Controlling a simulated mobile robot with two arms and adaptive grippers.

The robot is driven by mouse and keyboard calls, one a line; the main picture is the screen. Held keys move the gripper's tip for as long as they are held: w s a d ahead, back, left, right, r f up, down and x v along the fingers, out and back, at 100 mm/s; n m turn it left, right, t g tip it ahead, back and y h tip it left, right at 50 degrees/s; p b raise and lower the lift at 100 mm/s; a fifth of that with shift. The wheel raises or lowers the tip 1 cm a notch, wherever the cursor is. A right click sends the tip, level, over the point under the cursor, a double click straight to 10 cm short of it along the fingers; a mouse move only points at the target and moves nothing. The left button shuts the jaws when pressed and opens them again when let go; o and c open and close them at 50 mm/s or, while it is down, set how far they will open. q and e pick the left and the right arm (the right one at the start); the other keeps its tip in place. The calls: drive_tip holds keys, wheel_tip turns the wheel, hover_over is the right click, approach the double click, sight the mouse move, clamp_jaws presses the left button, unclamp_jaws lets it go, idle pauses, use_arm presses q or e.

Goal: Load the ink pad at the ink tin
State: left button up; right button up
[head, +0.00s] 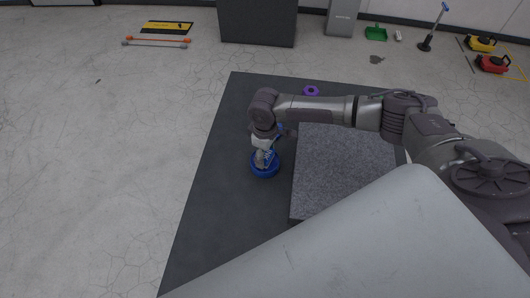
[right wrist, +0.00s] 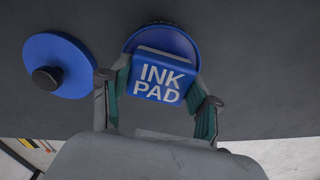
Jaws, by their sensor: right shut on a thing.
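My right gripper (head: 263,155) points down over the blue round ink tin (head: 265,172) on the dark mat. It is shut on the ink pad (right wrist: 162,78), a blue block with white "INK PAD" lettering, held between its two fingers in the right wrist view. The ink tin (right wrist: 165,36) shows there right behind the pad, partly covered by it. I cannot tell whether the pad touches the ink. A blue disc with a black knob (right wrist: 58,66), like a lid, lies beside the tin. My left gripper is not in view.
A speckled granite slab (head: 345,170) lies right of the tin, under my right arm. A purple ring (head: 311,90) is near the far edge of the dark mat (head: 225,200). The mat left of the tin is clear. Dark cabinet (head: 257,22) and tools stand farther back.

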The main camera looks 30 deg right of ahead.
drive_tip(key=shift+f, duration=0.35)
drive_tip(key=o, duration=1.1)
drive_tip(key=c, duration=0.4)
drive_tip(key=shift+o, duration=0.2)
drive_tip(key=shift+r+p, duration=0.1)
drive_tip(key=shift+p, duration=0.25)
drive_tip(key=c, duration=0.9)
